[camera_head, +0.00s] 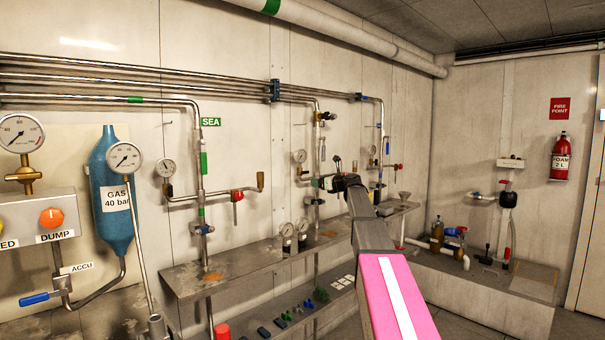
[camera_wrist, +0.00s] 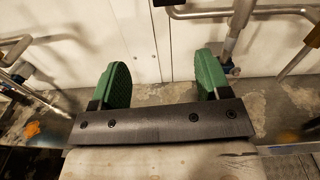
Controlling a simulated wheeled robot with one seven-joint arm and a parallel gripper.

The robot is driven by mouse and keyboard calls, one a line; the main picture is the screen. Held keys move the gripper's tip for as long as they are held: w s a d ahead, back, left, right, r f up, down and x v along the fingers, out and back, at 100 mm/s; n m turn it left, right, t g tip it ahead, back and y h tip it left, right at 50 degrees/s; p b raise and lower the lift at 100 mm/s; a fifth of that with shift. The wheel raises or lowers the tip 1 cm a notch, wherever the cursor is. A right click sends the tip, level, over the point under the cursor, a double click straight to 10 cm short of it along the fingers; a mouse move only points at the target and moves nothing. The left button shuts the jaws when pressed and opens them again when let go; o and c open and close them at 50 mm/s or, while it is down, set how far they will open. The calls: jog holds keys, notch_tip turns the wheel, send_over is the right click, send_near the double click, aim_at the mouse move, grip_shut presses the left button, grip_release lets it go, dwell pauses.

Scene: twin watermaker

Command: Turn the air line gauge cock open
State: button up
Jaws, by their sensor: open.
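My gripper (camera_head: 333,182) is at the end of my raised arm, in front of the middle pipe drop in the head view. In the wrist view my gripper (camera_wrist: 163,80) has its two green pads wide apart, with only wall and bench between them. Small gauges sit on the pipe drops: a left gauge (camera_head: 165,168) by the SEA label, a middle gauge (camera_head: 300,156) and a right gauge (camera_head: 372,150). No label reading air shows, and the gauge cock cannot be picked out for sure. My gripper hides part of the middle drop's fittings.
A metal bench (camera_head: 235,270) runs below the pipes, with two gauges (camera_head: 287,231) standing on it. A red-handled valve (camera_head: 238,196) sticks out on the left drop. In the wrist view a metal pipe (camera_wrist: 236,35) stands close behind the right pad. Bare wall lies between the drops.

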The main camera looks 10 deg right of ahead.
aim_at(306, 173)
jog(key=shift+m, duration=0.5)
jog(key=w+a, duration=0.2)
jog(key=w, duration=0.1)
jog(key=w+a+r, duration=0.1)
jog(key=w, duration=0.2)
jog(key=w+a+r, duration=0.1)
jog(key=w+a, duration=0.1)
jog(key=w, duration=0.2)
jog(key=shift+a+r, duration=0.15)
jog(key=shift+a, duration=0.15)
jog(key=c, duration=0.9)
